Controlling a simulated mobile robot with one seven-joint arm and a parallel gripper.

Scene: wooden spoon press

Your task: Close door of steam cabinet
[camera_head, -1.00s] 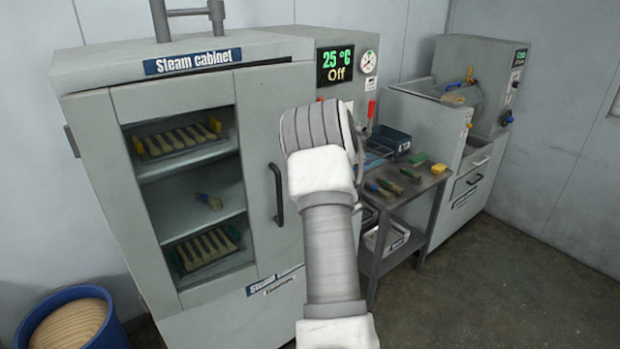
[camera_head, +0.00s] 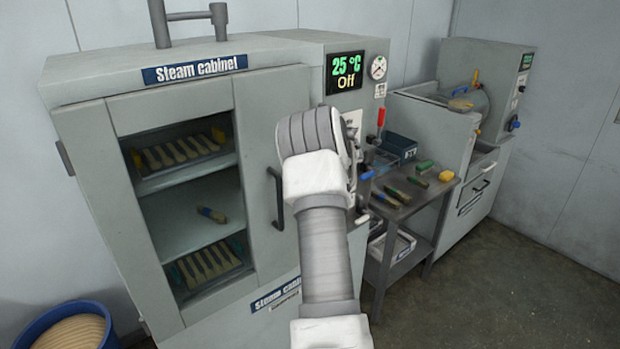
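The steam cabinet (camera_head: 60,80) is a large grey box on the left with a name plate on top. Its grey door (camera_head: 265,120) has a window on the left and a dark vertical handle (camera_head: 276,198) on the right. The door looks flush or nearly flush with the front; my arm hides part of its right side, so I cannot tell whether it is fully shut. My gripper (camera_head: 350,140) is in front of the cabinet's right part, right of the handle. My own wrist hides its fingers, so their opening does not show.
Wooden spoons (camera_head: 180,150) lie on racks behind the window. A display (camera_head: 345,70) reads 25 °C, Off, above a red-handled lever (camera_head: 381,122). A small table (camera_head: 405,208) with tools stands right of the cabinet. A blue tub (camera_head: 35,325) is at lower left. The floor at right is clear.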

